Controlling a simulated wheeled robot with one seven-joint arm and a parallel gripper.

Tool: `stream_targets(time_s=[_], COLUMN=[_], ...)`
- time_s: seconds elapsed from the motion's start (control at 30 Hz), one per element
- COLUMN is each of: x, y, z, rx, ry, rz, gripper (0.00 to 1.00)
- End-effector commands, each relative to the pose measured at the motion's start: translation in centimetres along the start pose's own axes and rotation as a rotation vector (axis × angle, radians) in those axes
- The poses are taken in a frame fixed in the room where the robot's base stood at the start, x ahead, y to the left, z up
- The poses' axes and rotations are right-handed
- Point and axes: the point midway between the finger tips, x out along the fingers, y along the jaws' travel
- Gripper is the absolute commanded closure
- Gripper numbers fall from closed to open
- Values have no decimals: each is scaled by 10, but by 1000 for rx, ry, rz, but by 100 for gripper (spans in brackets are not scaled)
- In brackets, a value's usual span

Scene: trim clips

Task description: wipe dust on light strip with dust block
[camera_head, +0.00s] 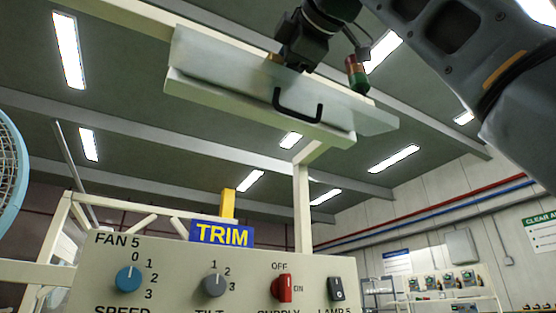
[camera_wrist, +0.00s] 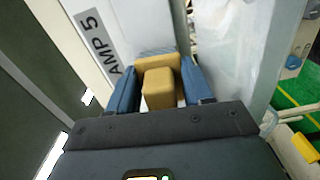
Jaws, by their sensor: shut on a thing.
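My gripper (camera_wrist: 160,76) has two blue fingers closed on a tan dust block (camera_wrist: 158,90), seen in the wrist view. The block's far end is by the pale lamp housing (camera_wrist: 100,38) labelled "AMP 5". In the head view, my gripper (camera_head: 290,58) is up at the overhead lamp, and a small tan bit of the block (camera_head: 273,58) shows above the translucent cover (camera_head: 225,68). The cover hangs tilted, with a black handle (camera_head: 298,105). I cannot clearly make out the light strip or its dust, nor tell whether the block touches it.
A panel with knobs and switches (camera_head: 185,270) and a blue TRIM sign (camera_head: 222,234) stands below the lamp. A cream post (camera_head: 303,205) supports the lamp frame. A red-green beacon (camera_head: 356,75) is close right of my gripper. A blue fan (camera_head: 10,170) is at left.

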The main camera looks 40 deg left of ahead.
Motion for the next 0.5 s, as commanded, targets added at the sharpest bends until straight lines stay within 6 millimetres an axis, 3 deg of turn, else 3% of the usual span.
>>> stream_targets(time_s=[0.17, 0.5], x=[-1, -3], y=[1, 1], z=[11, 11], rx=[1, 0], ry=[0, 1], rz=[0, 2], gripper=[98, 98])
